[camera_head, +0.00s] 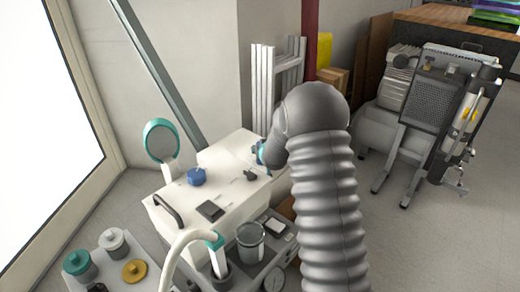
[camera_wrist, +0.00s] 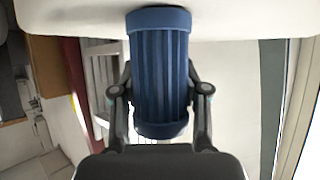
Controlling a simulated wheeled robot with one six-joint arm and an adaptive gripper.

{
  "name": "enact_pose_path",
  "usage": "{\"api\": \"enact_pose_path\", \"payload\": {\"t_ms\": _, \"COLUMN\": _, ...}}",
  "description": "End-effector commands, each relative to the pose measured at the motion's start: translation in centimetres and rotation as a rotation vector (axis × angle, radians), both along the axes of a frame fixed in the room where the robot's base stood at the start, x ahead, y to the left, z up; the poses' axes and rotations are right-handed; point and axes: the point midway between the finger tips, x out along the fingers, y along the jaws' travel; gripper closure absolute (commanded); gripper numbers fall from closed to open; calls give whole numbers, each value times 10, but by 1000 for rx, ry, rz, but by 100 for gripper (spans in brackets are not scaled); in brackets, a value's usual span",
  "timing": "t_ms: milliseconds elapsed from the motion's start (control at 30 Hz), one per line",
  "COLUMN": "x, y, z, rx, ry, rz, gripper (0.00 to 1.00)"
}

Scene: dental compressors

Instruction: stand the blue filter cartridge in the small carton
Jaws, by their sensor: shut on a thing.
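The blue filter cartridge (camera_wrist: 160,70) is a ribbed dark blue cylinder with smooth end bands. In the wrist view it stands lengthwise between the two fingers of my gripper (camera_wrist: 160,90), which is shut on it. Its far end overlaps a white surface at the top of that view; I cannot tell whether they touch. In the head view my grey arm hides most of the gripper, and only a small blue and teal bit shows at its left side, by the white unit. I cannot make out the small carton with certainty in either view.
The white unit (camera_head: 226,200) carries a blue knob (camera_head: 197,177), a round teal-rimmed mirror (camera_head: 161,140) and a dark handle. A glass beaker (camera_head: 250,242) stands in front. White slats (camera_head: 264,90) stand behind. A grey compressor (camera_head: 425,110) stands right; floor between is clear.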

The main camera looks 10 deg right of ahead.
Motion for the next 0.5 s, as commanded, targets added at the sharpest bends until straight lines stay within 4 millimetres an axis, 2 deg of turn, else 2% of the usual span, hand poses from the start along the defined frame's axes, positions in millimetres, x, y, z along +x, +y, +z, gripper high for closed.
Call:
{"api": "enact_pose_path", "payload": {"t_ms": 67, "x": 0, "y": 0, "z": -3, "rx": 0, "ry": 0, "rz": 0, "gripper": 91}}
{"api": "enact_pose_path", "payload": {"t_ms": 100, "x": 0, "y": 0, "z": -3, "rx": 0, "ry": 0, "rz": 0, "gripper": 54}}
{"api": "enact_pose_path", "payload": {"t_ms": 200, "x": 0, "y": -1, "z": -2, "rx": 0, "ry": 0, "rz": 0, "gripper": 30}}
{"api": "enact_pose_path", "payload": {"t_ms": 500, "x": 0, "y": -1, "z": -1, "rx": 0, "ry": 0, "rz": -1, "gripper": 30}}
